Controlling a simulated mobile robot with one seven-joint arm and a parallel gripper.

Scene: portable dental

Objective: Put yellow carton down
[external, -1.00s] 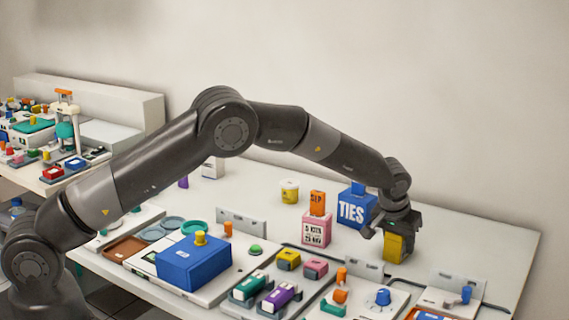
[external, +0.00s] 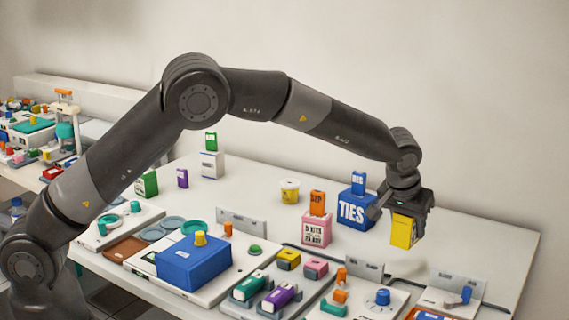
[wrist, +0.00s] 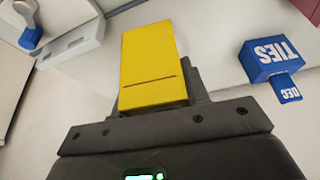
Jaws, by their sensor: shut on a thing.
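The yellow carton (external: 404,231) is held in my gripper (external: 403,208) at the right of the external view. It hangs upright, a little above the white table, to the right of the blue TIES box (external: 352,212). In the wrist view the yellow carton (wrist: 153,68) fills the middle, between the jaws of my gripper (wrist: 160,105). My gripper is shut on it. The jaws hide part of its upper end in the external view.
A pink box (external: 317,231) with an orange carton on top stands left of the TIES box. A grey-white bracket (external: 364,270) and a tray with a blue knob (external: 383,297) lie in front. The table behind and right of the carton (external: 480,240) is clear.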

